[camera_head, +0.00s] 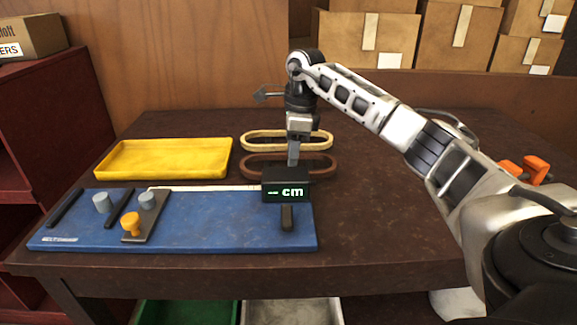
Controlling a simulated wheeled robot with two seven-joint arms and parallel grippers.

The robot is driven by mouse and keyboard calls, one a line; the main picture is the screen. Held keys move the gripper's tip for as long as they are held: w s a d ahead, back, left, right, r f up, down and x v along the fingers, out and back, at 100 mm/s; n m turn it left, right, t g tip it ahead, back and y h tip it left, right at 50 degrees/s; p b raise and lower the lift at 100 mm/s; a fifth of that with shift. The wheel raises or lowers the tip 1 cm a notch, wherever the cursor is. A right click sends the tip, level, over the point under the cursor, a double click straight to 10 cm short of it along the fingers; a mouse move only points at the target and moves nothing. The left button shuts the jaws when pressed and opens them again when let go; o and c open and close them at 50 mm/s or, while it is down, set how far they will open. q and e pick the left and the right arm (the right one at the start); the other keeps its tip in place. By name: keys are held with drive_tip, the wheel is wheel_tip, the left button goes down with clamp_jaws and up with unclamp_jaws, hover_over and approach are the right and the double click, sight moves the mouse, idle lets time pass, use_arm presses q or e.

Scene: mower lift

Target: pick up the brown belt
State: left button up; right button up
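The brown belt (252,172) is an oval loop lying on the dark table, just behind the blue board. A tan belt (260,147) of like shape lies directly behind it. My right gripper (293,158) points down at the middle of the brown belt, with its fingertips inside or just above the loop. The fingers are seen edge-on, so their gap and any contact with the belt cannot be made out. The black display in front hides part of the belt's near side. My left gripper is not in view.
The blue board (215,229) holds grey and orange pegs and a black "cm" display (286,191). A yellow tray (166,174) stands at left. Orange parts (536,168) lie at right behind my arm. Cardboard boxes (366,42) stand at the back.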

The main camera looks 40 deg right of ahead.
drive_tip(key=f, duration=0.4)
drive_tip(key=shift+w+f, duration=0.3)
drive_tip(key=shift+w, duration=0.05)
drive_tip(key=shift+c, duration=0.2)
clamp_jaws()
drive_tip(key=shift+r, duration=0.1)
